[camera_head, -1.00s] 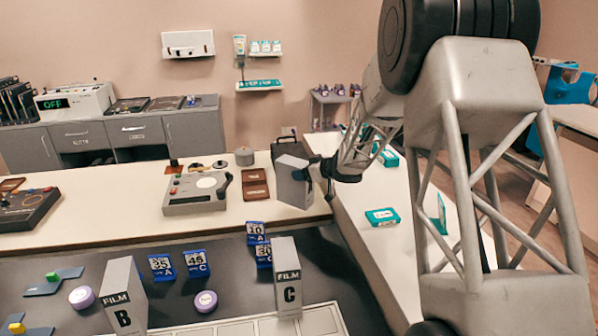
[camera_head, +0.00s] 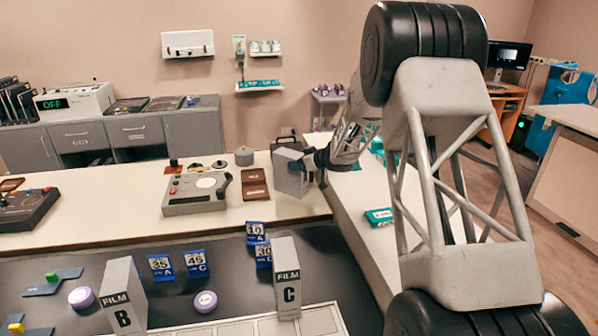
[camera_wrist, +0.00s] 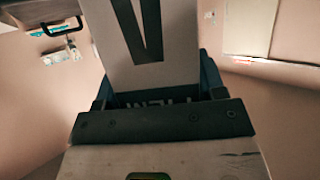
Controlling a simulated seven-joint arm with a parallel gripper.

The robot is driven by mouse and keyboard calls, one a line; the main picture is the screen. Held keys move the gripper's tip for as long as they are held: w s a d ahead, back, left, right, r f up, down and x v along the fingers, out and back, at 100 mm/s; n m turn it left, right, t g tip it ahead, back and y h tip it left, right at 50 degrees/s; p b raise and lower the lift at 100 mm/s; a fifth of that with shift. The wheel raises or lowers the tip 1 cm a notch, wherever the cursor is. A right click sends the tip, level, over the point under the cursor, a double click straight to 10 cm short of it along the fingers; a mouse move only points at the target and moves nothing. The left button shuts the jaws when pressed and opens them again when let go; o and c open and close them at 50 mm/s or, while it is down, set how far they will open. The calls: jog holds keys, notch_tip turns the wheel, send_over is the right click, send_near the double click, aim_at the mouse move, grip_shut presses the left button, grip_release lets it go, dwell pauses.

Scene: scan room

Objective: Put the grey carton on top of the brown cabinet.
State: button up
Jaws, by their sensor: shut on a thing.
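The grey carton (camera_head: 289,174) is held by my gripper (camera_head: 313,168) over the right end of the white counter. It is slightly tilted; whether its base clears the counter is hard to tell. In the wrist view the carton (camera_wrist: 145,45) shows a large dark upside-down letter and upside-down lettering between the dark jaws (camera_wrist: 160,115). A brown wooden piece of furniture (camera_head: 510,102) with a monitor stands at the back right, partly behind my arm. I cannot tell whether it is the brown cabinet; no other brown cabinet is clear.
Cartons marked B (camera_head: 125,292) and C (camera_head: 287,278) stand on the dark lower bench. A grey device (camera_head: 196,194) and a brown case (camera_head: 254,185) are left of the held carton. Teal boxes (camera_head: 379,217) lie on the right counter. Floor shows at right.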

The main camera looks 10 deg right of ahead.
jog(key=shift+f, duration=1.75)
jog(key=o, duration=1.6)
jog(key=shift+f, duration=0.15)
jog(key=shift+r, duration=0.2)
jog(key=v, duration=1.2)
jog(key=shift+r, duration=0.1)
